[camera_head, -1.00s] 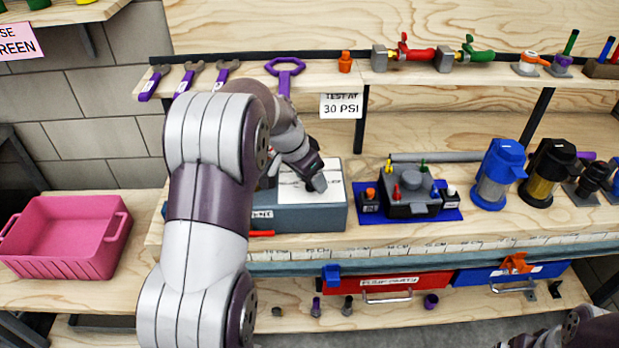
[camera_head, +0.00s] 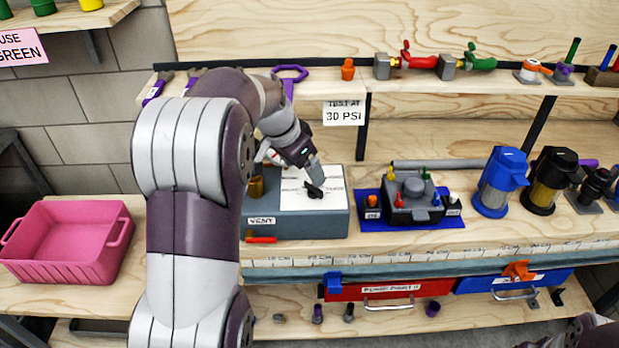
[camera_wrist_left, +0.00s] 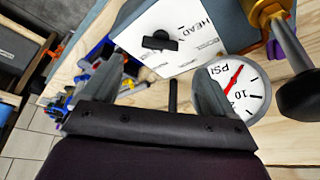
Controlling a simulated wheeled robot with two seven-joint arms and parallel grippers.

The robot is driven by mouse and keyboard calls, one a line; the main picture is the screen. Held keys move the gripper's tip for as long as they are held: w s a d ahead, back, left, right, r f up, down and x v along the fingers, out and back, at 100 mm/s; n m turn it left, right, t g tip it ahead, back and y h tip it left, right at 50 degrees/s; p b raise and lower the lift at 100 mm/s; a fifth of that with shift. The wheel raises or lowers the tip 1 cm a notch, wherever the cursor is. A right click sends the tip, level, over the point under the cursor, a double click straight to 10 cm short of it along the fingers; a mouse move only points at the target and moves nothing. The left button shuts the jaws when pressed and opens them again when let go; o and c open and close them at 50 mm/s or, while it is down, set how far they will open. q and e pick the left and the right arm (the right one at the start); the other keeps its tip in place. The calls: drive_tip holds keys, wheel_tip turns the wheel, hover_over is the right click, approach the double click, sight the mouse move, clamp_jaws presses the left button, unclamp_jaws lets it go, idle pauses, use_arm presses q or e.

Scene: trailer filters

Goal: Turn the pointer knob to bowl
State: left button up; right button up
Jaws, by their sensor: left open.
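The black pointer knob (camera_head: 314,190) sits on the white label plate (camera_head: 299,203) on top of the grey box (camera_head: 300,226). It also shows in the left wrist view as a black bar knob (camera_wrist_left: 160,41), with the word HEAD printed to its right. A word for bowl cannot be read. My left gripper (camera_head: 312,180) is just above the knob in the head view. In the left wrist view its two fingers (camera_wrist_left: 155,85) stand apart, open and empty, with the knob beyond the gap. My right gripper is not in view; only part of that arm shows at bottom right.
A pressure gauge (camera_wrist_left: 237,87) with a red needle and brass fittings (camera_wrist_left: 262,10) are close to one finger. A blue mat (camera_head: 372,222) with a small grey device lies right of the box. A pink bin (camera_head: 65,245) stands at left.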

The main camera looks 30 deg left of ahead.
use_arm(q)
drive_tip(key=p+v, duration=0.1)
drive_tip(key=v, duration=0.4)
drive_tip(key=shift+s+r, duration=0.1)
drive_tip(key=shift+r, duration=0.1)
